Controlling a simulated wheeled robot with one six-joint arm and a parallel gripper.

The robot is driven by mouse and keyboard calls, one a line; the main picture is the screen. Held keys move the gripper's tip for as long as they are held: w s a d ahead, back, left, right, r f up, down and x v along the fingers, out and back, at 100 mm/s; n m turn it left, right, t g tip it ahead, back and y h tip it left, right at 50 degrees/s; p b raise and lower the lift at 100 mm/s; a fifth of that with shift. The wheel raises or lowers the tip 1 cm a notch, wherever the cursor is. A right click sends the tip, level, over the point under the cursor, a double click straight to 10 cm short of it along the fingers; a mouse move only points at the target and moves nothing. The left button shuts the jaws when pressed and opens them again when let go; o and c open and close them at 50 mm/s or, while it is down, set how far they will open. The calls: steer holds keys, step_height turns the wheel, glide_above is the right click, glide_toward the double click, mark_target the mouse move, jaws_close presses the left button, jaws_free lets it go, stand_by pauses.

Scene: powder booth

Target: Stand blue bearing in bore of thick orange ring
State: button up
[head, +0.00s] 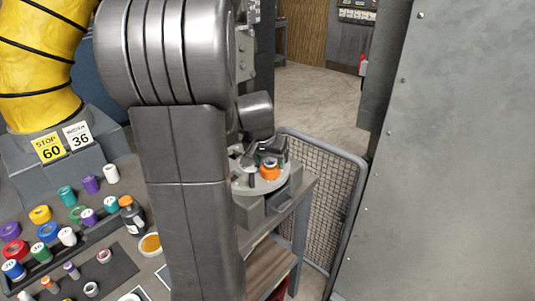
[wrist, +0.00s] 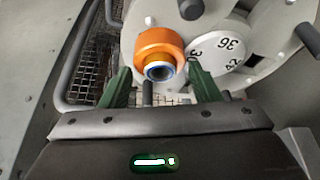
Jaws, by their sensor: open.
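The thick orange ring (wrist: 150,45) sits on a pale round plate; it also shows in the head view (head: 269,173). The blue bearing (wrist: 159,72), a blue rim around a grey hollow centre, is at the ring's near end, in line with its bore. It looks narrower than the ring and seems to protrude; how deep it sits is hidden. My gripper (wrist: 158,68) is open, its green fingers on either side of the bearing with gaps to both. In the head view my gripper (head: 268,152) is just above the ring, partly hidden by my arm.
The pale plate (wrist: 262,80) carries a white numbered dial (wrist: 220,50) and several dark pegs. A mesh guard (head: 320,195) stands right of the bench. Several coloured rings and cylinders, including a blue one (head: 48,232), lie on the left bench. A grey cabinet wall (head: 460,150) fills the right.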

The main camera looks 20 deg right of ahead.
steer(key=b+v, duration=0.1)
steer(key=v, duration=1.2)
steer(key=shift+a+r, duration=0.15)
steer(key=shift+r, duration=0.1)
